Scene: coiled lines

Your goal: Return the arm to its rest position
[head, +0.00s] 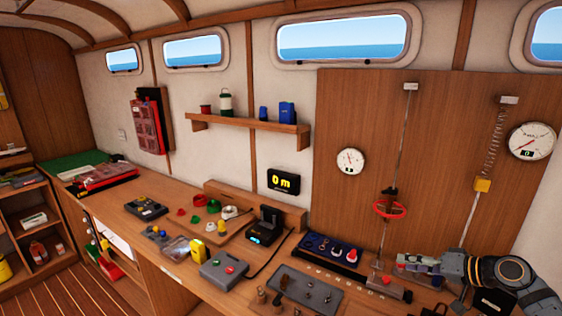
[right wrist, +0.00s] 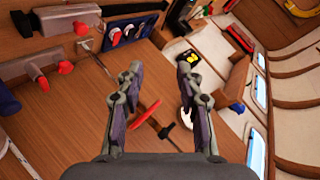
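My right arm comes in from the right edge of the head view, over the right end of the bench. Its gripper (head: 418,262) points left there, in front of the wooden panel (head: 345,215). In the right wrist view the two fingers of this gripper (right wrist: 160,72) stand apart with a clear gap and nothing held between them. A red ring on a dark fitting (head: 390,208) is on the vertical rod of the panel. It shows beyond the fingers in the right wrist view (right wrist: 147,113), apart from them. My left gripper is in neither view.
A spring with a yellow block (head: 482,185) hangs on the panel near my right arm. A blue tray (head: 330,249) and a grey tray (head: 306,290) lie on the bench left of the gripper. A wall shelf (head: 250,125) is further left. Air above the bench looks clear.

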